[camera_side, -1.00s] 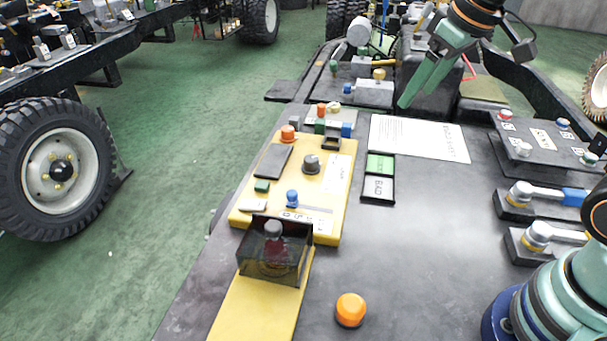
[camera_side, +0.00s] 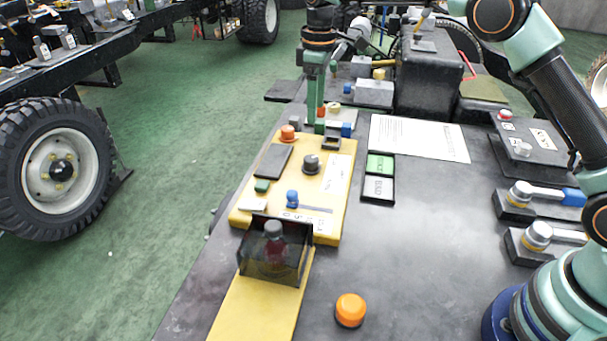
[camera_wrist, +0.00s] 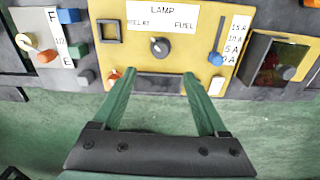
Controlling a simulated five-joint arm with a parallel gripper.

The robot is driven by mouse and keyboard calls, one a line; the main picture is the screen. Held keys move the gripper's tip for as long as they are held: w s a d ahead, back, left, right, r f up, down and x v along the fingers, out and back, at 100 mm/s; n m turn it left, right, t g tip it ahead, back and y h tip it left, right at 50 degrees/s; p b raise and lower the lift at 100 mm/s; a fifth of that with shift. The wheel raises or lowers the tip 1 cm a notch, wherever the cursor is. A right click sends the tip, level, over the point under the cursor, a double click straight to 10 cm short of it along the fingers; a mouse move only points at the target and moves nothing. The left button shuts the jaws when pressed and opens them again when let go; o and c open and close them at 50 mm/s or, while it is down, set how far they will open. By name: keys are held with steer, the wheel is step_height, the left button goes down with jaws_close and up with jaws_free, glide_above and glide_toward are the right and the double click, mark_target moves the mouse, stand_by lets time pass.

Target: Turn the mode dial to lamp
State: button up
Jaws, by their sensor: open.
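The mode dial (camera_side: 311,164) is a dark grey round knob on the yellow panel (camera_side: 334,212) in the side view. In the wrist view the dial (camera_wrist: 159,46) sits below a white label (camera_wrist: 162,18) that reads LAMP at the top, with FUEL at the right and a left word hard to read. My gripper (camera_side: 316,122) hangs fingers-down over the panel's far end, apart from the dial. In the wrist view my gripper (camera_wrist: 159,74) is open and empty, its green fingertips spread on the dial's near side, left and right of it.
An orange knob (camera_side: 287,132) and a blue slider (camera_side: 292,198) flank the dial on the panel. A smoky clear box (camera_side: 275,255) covers a red button at the near end.

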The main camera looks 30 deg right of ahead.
mark_target(311, 158)
steer(key=f, duration=1.4)
steer(key=shift+w+a, duration=0.25)
steer(key=shift+w, duration=0.1)
steer(key=shift+r, duration=0.1)
jaws_close()
